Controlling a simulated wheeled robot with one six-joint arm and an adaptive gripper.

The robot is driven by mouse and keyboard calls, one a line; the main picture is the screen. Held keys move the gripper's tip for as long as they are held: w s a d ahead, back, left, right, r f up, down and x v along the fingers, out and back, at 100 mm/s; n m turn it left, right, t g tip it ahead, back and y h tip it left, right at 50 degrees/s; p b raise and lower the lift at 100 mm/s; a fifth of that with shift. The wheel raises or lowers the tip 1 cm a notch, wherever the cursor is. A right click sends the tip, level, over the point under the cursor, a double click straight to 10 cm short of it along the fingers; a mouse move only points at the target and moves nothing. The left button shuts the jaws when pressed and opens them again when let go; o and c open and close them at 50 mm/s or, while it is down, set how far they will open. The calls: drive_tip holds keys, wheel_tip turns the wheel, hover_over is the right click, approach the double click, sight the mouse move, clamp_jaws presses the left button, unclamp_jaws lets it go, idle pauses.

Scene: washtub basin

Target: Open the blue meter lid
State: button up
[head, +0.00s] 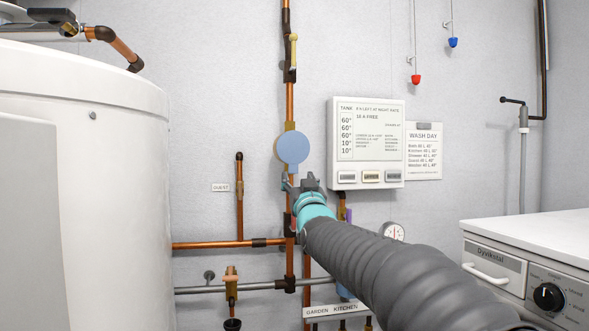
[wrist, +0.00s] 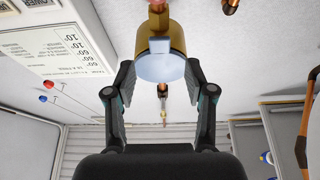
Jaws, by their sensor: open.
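The blue meter lid (head: 292,147) is a round pale-blue disc on a brass fitting on the vertical copper pipe. It covers the meter's face. In the wrist view the lid (wrist: 159,68) shows at top centre, with the brass body (wrist: 160,42) behind it. My gripper (head: 302,182) is just below the lid in the head view. In the wrist view my gripper (wrist: 160,76) is open, one finger on each side of the lid, with nothing held. Gaps show between fingers and lid; I cannot tell the depth between them. My arm hides the pipe lower down.
A white tank control panel (head: 366,143) is on the wall right of the lid. A large white tank (head: 80,180) stands at left, a white washer (head: 530,265) at right. Copper pipes (head: 215,245) and a round gauge (head: 393,232) are near my arm.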

sight(293, 168)
drive_tip(key=shift+p+x, duration=0.5)
drive_tip(key=shift+x, duration=2.2)
clamp_jaws()
